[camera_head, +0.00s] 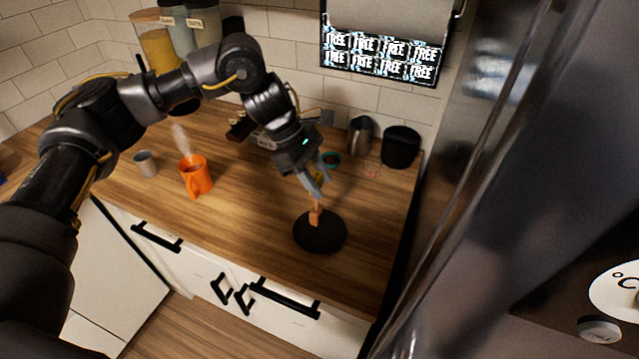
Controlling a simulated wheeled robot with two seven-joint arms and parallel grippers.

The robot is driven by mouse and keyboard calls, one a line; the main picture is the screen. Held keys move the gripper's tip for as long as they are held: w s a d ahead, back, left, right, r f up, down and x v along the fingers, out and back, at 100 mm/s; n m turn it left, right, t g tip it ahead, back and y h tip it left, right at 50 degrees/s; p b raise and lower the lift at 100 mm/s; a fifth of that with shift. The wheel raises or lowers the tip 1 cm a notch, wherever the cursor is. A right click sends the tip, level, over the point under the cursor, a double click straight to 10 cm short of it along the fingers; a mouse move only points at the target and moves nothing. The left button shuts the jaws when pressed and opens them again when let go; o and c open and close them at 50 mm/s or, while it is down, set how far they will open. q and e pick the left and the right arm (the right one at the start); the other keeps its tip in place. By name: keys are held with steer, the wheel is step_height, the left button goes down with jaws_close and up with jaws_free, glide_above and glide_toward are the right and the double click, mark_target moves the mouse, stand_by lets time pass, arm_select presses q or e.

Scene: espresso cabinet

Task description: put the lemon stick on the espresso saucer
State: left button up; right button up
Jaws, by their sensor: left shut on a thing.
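A dark round saucer (318,240) lies on the wooden counter near its front edge. My left gripper (317,190) reaches down from above, just over the saucer. It is shut on a small orange-tan piece (316,215), which I take to be the lemon stick. The piece points down over the back part of the saucer. I cannot tell whether its lower end touches the saucer. The fingers hide its upper end. My right gripper is not in view.
A steaming orange mug (196,177) and a small grey cup (146,164) stand to the left. A metal pitcher (359,137) and a black container (400,148) stand at the back right. The counter (250,215) is clear between mug and saucer.

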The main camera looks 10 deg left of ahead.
mark_target(316, 201)
arm_select(q)
steer(key=shift+w+d+f, duration=0.15)
steer(key=shift+w+f, duration=0.05)
step_height(316, 201, down, 3)
steer(key=p, duration=0.3)
steer(key=shift+d+r, duration=0.1)
steer(key=shift+r, duration=0.05)
steer(key=shift+w+f, duration=0.1)
steer(key=shift+f, duration=0.3)
steer(key=shift+f+b, duration=0.2)
steer(key=shift+b, duration=0.25)
steer(key=o, duration=1.2)
steer(key=shift+r, duration=0.1)
